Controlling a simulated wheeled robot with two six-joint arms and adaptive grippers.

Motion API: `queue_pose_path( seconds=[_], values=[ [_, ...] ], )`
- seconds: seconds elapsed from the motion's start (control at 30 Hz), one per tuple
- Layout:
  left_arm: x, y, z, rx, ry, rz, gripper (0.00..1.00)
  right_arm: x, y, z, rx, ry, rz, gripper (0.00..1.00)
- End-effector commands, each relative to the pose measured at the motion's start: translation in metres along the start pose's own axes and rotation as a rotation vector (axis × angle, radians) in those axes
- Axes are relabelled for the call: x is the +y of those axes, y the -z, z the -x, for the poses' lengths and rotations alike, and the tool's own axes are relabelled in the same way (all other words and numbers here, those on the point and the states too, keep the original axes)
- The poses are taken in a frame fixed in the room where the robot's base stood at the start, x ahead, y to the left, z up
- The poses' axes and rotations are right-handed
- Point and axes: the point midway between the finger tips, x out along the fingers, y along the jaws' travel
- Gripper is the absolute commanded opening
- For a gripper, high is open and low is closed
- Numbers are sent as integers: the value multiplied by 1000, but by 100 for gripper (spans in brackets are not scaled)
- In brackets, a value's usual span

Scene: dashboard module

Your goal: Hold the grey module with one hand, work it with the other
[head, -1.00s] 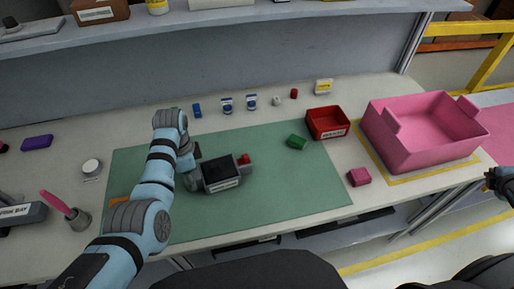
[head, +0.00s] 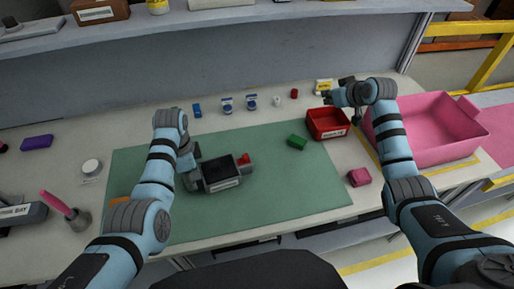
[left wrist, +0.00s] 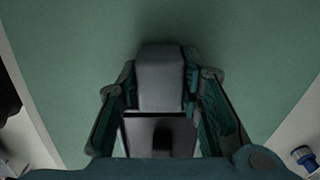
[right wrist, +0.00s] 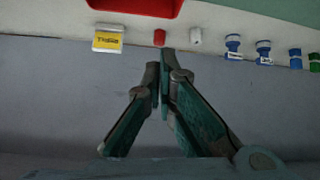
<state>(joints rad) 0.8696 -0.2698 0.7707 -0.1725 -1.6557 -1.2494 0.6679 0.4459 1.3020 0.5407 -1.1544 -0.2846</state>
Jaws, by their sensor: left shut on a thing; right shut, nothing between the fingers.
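The grey module (head: 221,172) lies on the green mat (head: 290,200), with a dark top, a white label on its front and a red part (head: 244,159) at its right end. My left gripper (head: 191,174) is shut on the module's left end; the left wrist view shows the grey body (left wrist: 162,85) between its fingers. My right gripper (head: 335,97) is over the back right of the bench by the red bin, empty. In the right wrist view its fingertips (right wrist: 163,66) are together.
A red bin (head: 328,134) and a pink crate (head: 470,152) stand at the right. A green block (head: 297,142) and a pink block (head: 359,177) lie near them. Small blue, white and red parts (head: 252,102) line the back. The mat's front right is clear.

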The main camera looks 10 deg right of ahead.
Motion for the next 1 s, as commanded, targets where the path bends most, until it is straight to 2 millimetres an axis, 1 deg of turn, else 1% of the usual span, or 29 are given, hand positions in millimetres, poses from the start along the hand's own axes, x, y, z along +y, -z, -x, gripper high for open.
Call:
queue_pose_path(
  seconds=[0.03, 0.07, 0.1, 0.2, 0.3, 0.4, 0.73, 0.87, 1.0],
  values=[
    [1, -1, -1, -1, -2, 0, 0, -38, -6, 3, -53, 113, -56, 0],
    [1, -1, -1, -1, -2, 0, 0, -59, -11, 8, -94, 180, -84, 0],
    [1, -1, -1, -2, -2, 0, 0, -85, -18, 16, -150, 263, -112, 0],
    [1, -1, -1, -2, -3, 1, 0, -133, -36, 38, -275, 419, -141, 0],
    [1, -1, -1, -2, -3, 1, 0, -157, -47, 56, -357, 506, -142, 0],
    [1, -1, -1, -1, -3, 1, 0, -166, -52, 64, -391, 538, -141, 0],
    [1, 0, -1, -1, -2, 0, 0, -167, -54, 63, -394, 539, -141, 0],
    [1, 0, -1, -1, -2, 0, 0, -173, -58, 54, -394, 541, -141, 0],
    [0, 0, -1, -1, -2, 0, 0, -187, -66, 34, -395, 541, -143, 0]
  ],
)
